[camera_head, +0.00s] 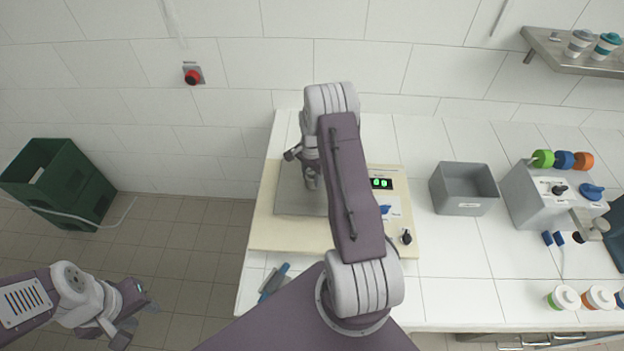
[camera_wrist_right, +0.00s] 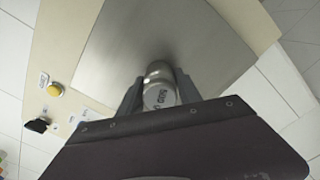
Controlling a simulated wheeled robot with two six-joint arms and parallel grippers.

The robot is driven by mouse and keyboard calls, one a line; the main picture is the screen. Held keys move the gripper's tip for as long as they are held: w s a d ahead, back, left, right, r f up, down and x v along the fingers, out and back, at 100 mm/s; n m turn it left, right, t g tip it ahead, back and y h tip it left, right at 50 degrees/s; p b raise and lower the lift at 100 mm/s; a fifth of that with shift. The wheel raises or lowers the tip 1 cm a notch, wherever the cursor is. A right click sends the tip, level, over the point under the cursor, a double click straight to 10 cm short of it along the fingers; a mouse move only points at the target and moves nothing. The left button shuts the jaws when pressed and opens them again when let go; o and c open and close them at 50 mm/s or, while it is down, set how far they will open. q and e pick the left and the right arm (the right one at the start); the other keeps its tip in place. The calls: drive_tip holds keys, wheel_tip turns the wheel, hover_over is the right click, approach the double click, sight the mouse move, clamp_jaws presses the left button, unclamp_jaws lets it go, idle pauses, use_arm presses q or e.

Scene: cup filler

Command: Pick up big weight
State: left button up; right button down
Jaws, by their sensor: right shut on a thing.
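The big weight (camera_wrist_right: 160,92) is a metal cylinder with printed marks on its top, seen in the right wrist view. It stands at the steel plate of the scale (camera_wrist_right: 130,45); I cannot tell whether it touches the plate. My right gripper (camera_wrist_right: 160,88) is shut on the weight, one finger on each side. In the head view the right gripper (camera_head: 311,182) is over the scale's plate (camera_head: 295,205), and my arm hides part of the scale. My left gripper (camera_head: 138,315) hangs empty over the floor at the lower left, its fingers apart.
The scale's green display (camera_head: 381,183) is lit. A grey bin (camera_head: 465,190) and a machine with coloured rings (camera_head: 555,195) stand to the right on the tiled table. Lidded cups (camera_head: 565,298) stand at the front right. A green crate (camera_head: 60,180) is at the left.

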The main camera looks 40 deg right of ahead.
drive_tip(key=r, duration=0.1)
drive_tip(key=r+b, duration=0.1)
drive_tip(key=s+r+b, duration=0.1)
drive_tip(key=shift+s+d+r, duration=0.1)
drive_tip(key=shift+d+r, duration=0.25)
drive_tip(key=shift+r, duration=0.05)
drive_tip(key=s+d+r+b, duration=0.2)
drive_tip(key=s+d+r, duration=0.2)
drive_tip(key=s, duration=0.5)
wheel_tip(320, 180, up, 2)
drive_tip(key=shift+s+r+b, duration=0.25)
drive_tip(key=shift+s+b, duration=0.05)
drive_tip(key=shift+b, duration=0.05)
